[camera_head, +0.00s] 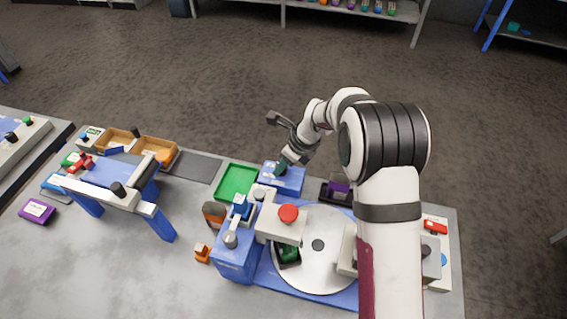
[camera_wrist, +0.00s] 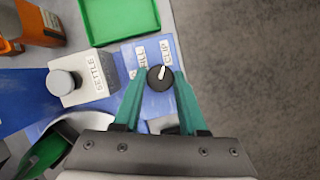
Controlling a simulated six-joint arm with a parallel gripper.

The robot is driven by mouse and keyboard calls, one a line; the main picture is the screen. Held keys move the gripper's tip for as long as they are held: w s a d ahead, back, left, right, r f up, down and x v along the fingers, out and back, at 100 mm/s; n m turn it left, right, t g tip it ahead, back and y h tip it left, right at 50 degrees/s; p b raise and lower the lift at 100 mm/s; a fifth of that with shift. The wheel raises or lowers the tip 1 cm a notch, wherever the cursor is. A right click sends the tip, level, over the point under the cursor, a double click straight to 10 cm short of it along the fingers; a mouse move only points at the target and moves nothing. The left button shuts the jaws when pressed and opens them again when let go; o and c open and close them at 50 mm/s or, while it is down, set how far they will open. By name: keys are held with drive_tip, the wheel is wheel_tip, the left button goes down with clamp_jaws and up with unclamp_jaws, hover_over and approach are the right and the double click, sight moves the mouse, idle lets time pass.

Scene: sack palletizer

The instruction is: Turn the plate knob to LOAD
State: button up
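In the wrist view, a round black knob (camera_wrist: 159,79) with a white pointer sits on a blue and white block. The pointer points up and slightly right. Beside it I read a label ending in "ILL" (camera_wrist: 140,56) and "CLIP" (camera_wrist: 165,50); no LOAD label is readable. My gripper (camera_wrist: 160,74) has its two green fingers on either side of the knob, very close to it. I cannot tell whether both touch it. In the head view my gripper (camera_head: 284,166) is at the blue block (camera_head: 290,184) behind the round plate (camera_head: 330,262), hiding the knob.
A grey knob on a block marked SETTLE (camera_wrist: 94,88) stands left of the fingers. A green tray (camera_head: 236,183) lies left of the blue block. A red button (camera_head: 289,213) sits on a housing by the plate. A dark tray with a purple item (camera_head: 339,187) is to the right.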

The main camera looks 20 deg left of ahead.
clamp_jaws()
drive_tip(key=n+g, duration=0.1)
drive_tip(key=n, duration=0.2)
drive_tip(key=n+g, duration=0.1)
drive_tip(key=n, duration=0.2)
drive_tip(key=shift+w+n+g, duration=0.2)
drive_tip(key=shift+n+g, duration=0.1)
drive_tip(key=shift+n, duration=0.1)
drive_tip(key=n+g, duration=0.1)
drive_tip(key=n, duration=0.1)
drive_tip(key=n+h, duration=0.1)
drive_tip(key=n, duration=0.2)
drive_tip(key=shift+w+a+g, duration=0.1)
drive_tip(key=shift+g, duration=0.3)
drive_tip(key=n+g+h, duration=0.1)
drive_tip(key=n, duration=0.3)
drive_tip(key=shift+a, duration=0.1)
drive_tip(key=shift+n, duration=0.4)
